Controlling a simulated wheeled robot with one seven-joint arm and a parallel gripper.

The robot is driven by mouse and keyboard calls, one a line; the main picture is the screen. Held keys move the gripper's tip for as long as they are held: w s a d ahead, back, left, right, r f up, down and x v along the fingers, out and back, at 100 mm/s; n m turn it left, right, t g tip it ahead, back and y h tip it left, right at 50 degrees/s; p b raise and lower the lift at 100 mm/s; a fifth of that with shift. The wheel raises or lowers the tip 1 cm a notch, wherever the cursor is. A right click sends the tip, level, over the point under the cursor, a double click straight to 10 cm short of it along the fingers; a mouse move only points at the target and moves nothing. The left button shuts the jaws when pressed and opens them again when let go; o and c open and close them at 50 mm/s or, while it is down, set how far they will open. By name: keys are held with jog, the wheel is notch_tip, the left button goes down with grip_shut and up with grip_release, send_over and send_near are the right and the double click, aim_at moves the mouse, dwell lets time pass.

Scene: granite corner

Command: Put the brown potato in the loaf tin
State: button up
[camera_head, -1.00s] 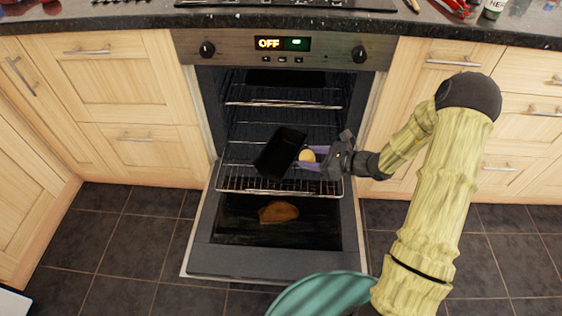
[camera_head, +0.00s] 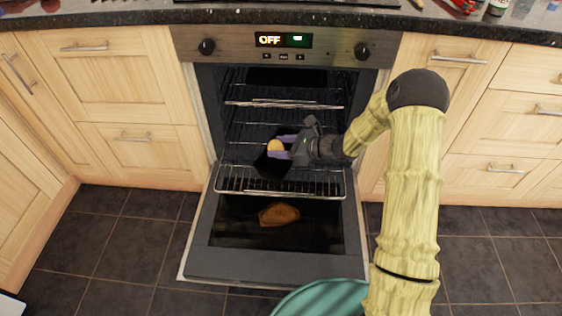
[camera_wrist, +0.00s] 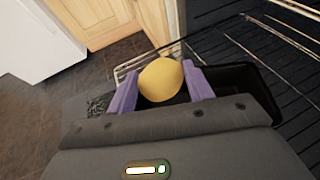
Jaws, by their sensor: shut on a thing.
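My gripper (camera_head: 279,148) is shut on a rounded yellow-tan potato (camera_head: 275,146), which also shows between the purple fingers in the wrist view (camera_wrist: 160,80). It looks more yellow than brown. The black loaf tin (camera_head: 268,167) sits on the pulled-out oven rack, partly hidden by my gripper in the head view. In the wrist view the tin (camera_wrist: 262,92) lies behind and to the right of the potato. The potato appears over or close to the tin's left part; I cannot tell its height above it.
The oven door (camera_head: 270,262) is folded down, with an orange-brown shape (camera_head: 279,214) on it below the rack (camera_head: 318,182). Oven walls and upper racks (camera_head: 284,104) surround the gripper. A teal round thing (camera_head: 322,298) stands in front at the bottom.

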jog(key=shift+f, duration=0.3)
jog(key=shift+f+b, duration=1.1)
jog(key=shift+f, duration=1.35)
jog(key=shift+f+b, duration=0.3)
jog(key=shift+f, duration=0.35)
jog(key=o, duration=0.7)
jog(key=shift+d, duration=0.1)
jog(key=shift+o, duration=0.2)
jog(key=shift+s, duration=0.15)
jog(key=shift+f, duration=0.1)
